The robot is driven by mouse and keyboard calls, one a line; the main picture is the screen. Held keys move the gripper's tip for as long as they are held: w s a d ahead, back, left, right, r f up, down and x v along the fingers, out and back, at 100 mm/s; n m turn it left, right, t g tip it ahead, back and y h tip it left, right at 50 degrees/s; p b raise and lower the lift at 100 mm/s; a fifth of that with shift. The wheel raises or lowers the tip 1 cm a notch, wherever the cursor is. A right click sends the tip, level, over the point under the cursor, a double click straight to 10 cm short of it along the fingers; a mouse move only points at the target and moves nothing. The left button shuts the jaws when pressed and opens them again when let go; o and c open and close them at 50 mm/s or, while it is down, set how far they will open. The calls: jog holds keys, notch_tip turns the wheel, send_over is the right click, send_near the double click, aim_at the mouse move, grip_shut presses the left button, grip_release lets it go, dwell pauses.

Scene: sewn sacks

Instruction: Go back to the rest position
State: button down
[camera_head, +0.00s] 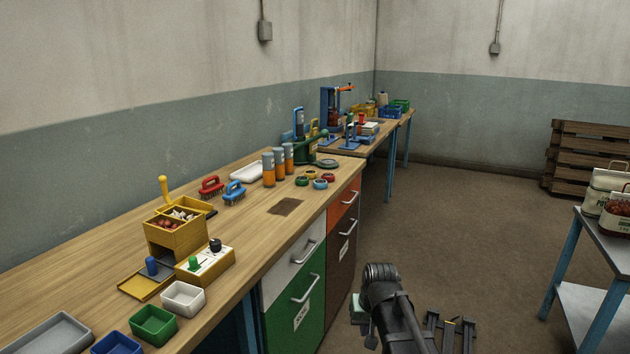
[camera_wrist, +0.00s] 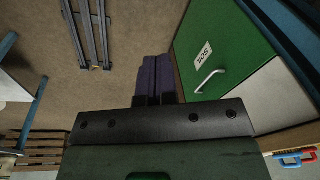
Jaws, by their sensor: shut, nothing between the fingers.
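My gripper (camera_wrist: 156,60) shows in the wrist view as two dark purple fingers side by side, closed together with nothing between them. It hangs over bare brown floor, beside the green cabinet door (camera_wrist: 215,65) with a white label and a metal handle. In the head view my dark arm stands low in the middle, right of the workbench (camera_head: 100,240) and clear of its top. The fingers cannot be made out in that view.
The bench carries a yellow box (camera_head: 175,235), small trays, brushes (camera_head: 211,186) and orange cylinders (camera_head: 268,170). A dark metal frame (camera_head: 450,330) lies on the floor near my arm. A grey table (camera_head: 605,240) with sacks stands at right; stacked pallets (camera_head: 580,155) are behind. Floor between is free.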

jog(key=s+d+g+h, duration=0.1)
jog(key=s+d, duration=0.2)
jog(key=s, duration=1.1)
notch_tip(320, 180, up, 13)
jog(key=p, duration=1.2)
jog(key=shift+s+d+f+p, duration=0.2)
jog(key=shift+s+d+p, duration=0.2)
